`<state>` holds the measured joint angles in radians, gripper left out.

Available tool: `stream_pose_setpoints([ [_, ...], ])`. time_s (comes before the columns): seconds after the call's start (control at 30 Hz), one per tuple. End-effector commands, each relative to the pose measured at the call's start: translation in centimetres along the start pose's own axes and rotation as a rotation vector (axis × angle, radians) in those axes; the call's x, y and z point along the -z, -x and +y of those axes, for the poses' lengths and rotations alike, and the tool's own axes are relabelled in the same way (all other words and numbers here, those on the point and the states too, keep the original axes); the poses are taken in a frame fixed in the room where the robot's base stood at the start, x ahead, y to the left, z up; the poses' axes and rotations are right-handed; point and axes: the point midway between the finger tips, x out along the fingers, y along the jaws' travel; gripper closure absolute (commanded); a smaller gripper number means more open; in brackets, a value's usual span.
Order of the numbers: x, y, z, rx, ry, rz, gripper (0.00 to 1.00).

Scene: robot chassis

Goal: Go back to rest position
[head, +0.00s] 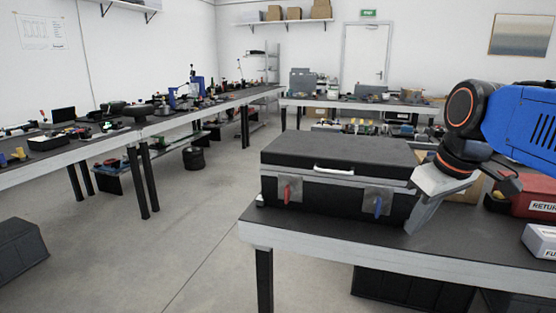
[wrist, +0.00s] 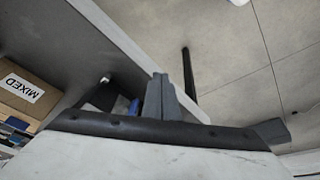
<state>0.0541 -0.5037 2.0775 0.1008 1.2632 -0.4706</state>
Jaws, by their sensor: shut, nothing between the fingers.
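My gripper (wrist: 164,88) shows in the wrist view as grey fingers closed together, with nothing between them. In the head view my arm reaches in from the right. The pale grey part of its end (head: 436,188) is beside the right end of a closed black case (head: 337,152); I cannot tell whether they touch. The case has a white handle, a red latch (head: 287,190) on the left and a blue latch (head: 379,204) on the right. A small blue piece and dark part of the case also show behind my gripper in the wrist view.
The case stands on a dark-topped table (head: 470,246). A red bin (head: 530,198) labelled "RETUR" and a white box (head: 540,243) are at the right. A cardboard box (wrist: 28,90) marked MIXED shows in the wrist view. Open floor (head: 190,235) lies to the left.

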Motion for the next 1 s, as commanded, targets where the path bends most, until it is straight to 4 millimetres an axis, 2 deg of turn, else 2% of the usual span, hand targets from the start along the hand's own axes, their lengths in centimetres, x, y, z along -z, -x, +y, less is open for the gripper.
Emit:
stream_pose_setpoints([
  [0.03, -1.9, -1.2, -0.7, -0.013, -0.038, 0.006, 1.00],
  [0.2, -7.5, -5.8, -2.4, -0.055, -0.187, 0.034, 1.00],
  [0.3, -10.4, -8.4, -3.2, -0.074, -0.262, 0.053, 1.00],
  [0.43, -13.1, -10.9, -3.9, -0.090, -0.334, 0.073, 1.00],
  [0.6, -14.7, -12.4, -4.3, -0.099, -0.376, 0.086, 1.00],
  [1.0, -14.8, -12.5, -4.3, -0.099, -0.381, 0.087, 1.00],
])
